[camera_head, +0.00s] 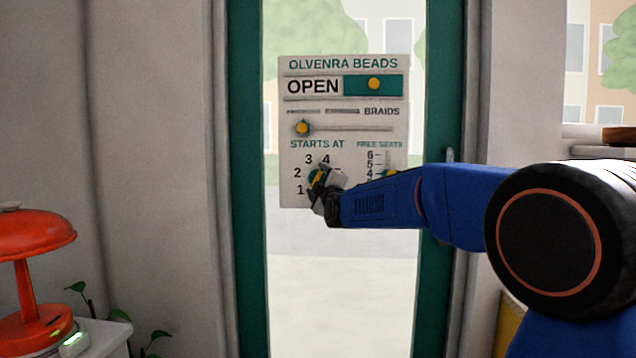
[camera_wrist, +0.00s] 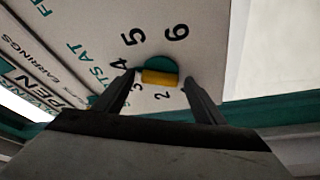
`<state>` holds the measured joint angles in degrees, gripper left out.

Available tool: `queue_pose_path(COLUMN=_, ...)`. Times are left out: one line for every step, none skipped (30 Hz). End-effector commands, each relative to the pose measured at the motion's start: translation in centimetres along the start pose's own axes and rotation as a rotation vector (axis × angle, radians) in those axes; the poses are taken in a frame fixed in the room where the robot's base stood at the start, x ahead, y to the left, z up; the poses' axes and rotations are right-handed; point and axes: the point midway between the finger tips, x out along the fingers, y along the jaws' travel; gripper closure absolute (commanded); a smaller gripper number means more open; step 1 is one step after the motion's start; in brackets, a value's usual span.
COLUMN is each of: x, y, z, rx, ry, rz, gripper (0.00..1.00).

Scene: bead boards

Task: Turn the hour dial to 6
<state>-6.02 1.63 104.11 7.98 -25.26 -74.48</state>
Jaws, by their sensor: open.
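The hour dial is a green disc (camera_wrist: 158,64) with a yellow bar (camera_wrist: 160,77) across it, under "STARTS AT" on a pale sign board (camera_head: 345,140). In the wrist view, the 2, 3, 4, 5 and 6 (camera_wrist: 176,31) show around it; the picture is turned. In the head view, the dial (camera_head: 317,177) is partly covered by my gripper (camera_head: 322,188), which also hides the numbers on its right. My gripper is open in the wrist view (camera_wrist: 159,79), one finger near each end of the yellow bar. I cannot tell whether they touch it, nor which number the dial points at.
The board hangs on a green-framed glass door (camera_head: 248,180). It also bears an OPEN slider (camera_head: 374,83), a BRAIDS slider (camera_head: 303,128) and a FREE SEATS scale (camera_head: 371,155), partly behind my arm. A red lamp (camera_head: 35,235) stands at far left.

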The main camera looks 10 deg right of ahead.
Motion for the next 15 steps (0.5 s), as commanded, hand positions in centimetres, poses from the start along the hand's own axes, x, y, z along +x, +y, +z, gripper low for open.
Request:
queue_pose_path(x=-0.01, y=0.01, z=0.00, rx=0.000, ry=0.000, rz=0.000, gripper=0.36)
queue_pose_path(x=-0.01, y=0.01, z=0.00, rx=0.000, ry=0.000, rz=0.000, gripper=0.36)
queue_pose_path(x=-0.02, y=0.01, z=0.00, rx=0.000, ry=0.000, rz=0.000, gripper=0.38)
queue_pose_path(x=-0.02, y=0.02, z=0.00, rx=0.000, ry=0.000, rz=0.000, gripper=0.45)
queue_pose_path(x=-0.02, y=0.01, z=0.00, rx=0.000, ry=0.000, rz=0.000, gripper=0.53)
queue_pose_path(x=-0.03, y=0.01, z=0.00, rx=0.000, ry=0.000, rz=0.000, gripper=0.62)
queue_pose_path(x=-0.03, y=0.01, z=0.00, rx=0.000, ry=0.000, rz=0.000, gripper=0.69)
queue_pose_path(x=-0.03, y=0.01, z=0.00, rx=0.000, ry=0.000, rz=0.000, gripper=0.77)
queue_pose_path(x=-0.03, y=0.01, z=0.00, rx=0.000, ry=0.000, rz=0.000, gripper=0.77)
queue_pose_path(x=-0.03, y=0.00, z=0.00, rx=0.000, ry=0.000, rz=0.000, gripper=0.77)
queue_pose_path(x=-0.03, y=0.00, z=0.00, rx=0.000, ry=0.000, rz=0.000, gripper=0.77)
queue_pose_path(x=-0.04, y=-0.01, z=-0.01, rx=0.001, ry=0.000, rz=0.000, gripper=0.77)
queue_pose_path(x=-0.04, y=-0.01, z=0.00, rx=0.002, ry=0.000, rz=0.001, gripper=0.77)
queue_pose_path(x=-0.04, y=-0.02, z=-0.01, rx=0.005, ry=0.000, rz=0.002, gripper=0.77)
queue_pose_path(x=-0.04, y=-0.03, z=-0.01, rx=0.009, ry=0.000, rz=0.003, gripper=0.77)
